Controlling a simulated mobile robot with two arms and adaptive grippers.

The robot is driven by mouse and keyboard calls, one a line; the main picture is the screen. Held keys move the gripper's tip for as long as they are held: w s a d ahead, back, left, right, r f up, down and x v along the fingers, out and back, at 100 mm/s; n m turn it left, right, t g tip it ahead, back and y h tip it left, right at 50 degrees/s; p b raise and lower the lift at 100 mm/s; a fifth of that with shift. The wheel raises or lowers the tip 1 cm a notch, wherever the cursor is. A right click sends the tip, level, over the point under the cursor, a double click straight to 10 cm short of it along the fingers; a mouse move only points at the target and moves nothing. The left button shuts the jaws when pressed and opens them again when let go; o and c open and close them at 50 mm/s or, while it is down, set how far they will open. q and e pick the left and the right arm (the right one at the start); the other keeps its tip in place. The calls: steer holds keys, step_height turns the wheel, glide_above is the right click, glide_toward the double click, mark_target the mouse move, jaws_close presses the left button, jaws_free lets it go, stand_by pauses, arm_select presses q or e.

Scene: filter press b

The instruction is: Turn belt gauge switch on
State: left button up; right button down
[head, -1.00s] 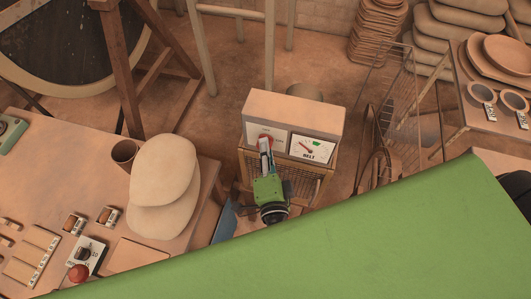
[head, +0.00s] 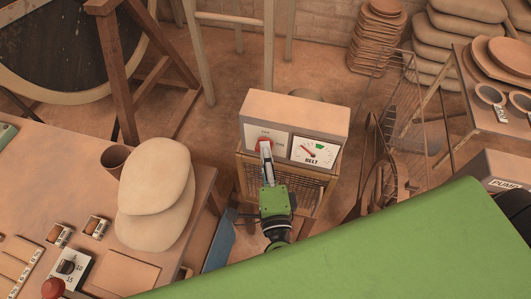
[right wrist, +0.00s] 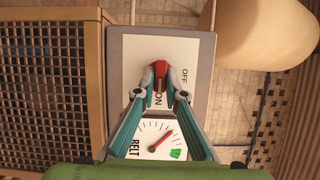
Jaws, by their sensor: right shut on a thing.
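The belt gauge box (head: 300,107) stands behind the table's right end, with a white switch plate and a dial (head: 315,151) marked BELT. Its red switch knob (head: 264,144) is on the left of the front face. In the right wrist view the knob (right wrist: 160,70) sits between OFF and ON lettering. My right gripper (head: 265,151) is shut on the knob; its fingertips (right wrist: 161,92) partly hide it. The dial's red needle (right wrist: 160,142) lies apart from the green patch. My left gripper is not in view.
A wooden table (head: 60,150) at the left holds stacked pale rounds (head: 157,175), a brown cup (head: 115,157) and small labelled controls. A wire rack (head: 405,150) stands right of the box. A box marked PUMP (head: 500,170) is at the right.

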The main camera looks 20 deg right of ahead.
steer(key=shift+f, duration=0.2)
steer(key=c, duration=2.1)
jaws_free()
steer(key=shift+s, duration=0.1)
steer(key=shift+r, duration=0.1)
steer(key=v, duration=1.2)
steer(key=shift+s, duration=0.1)
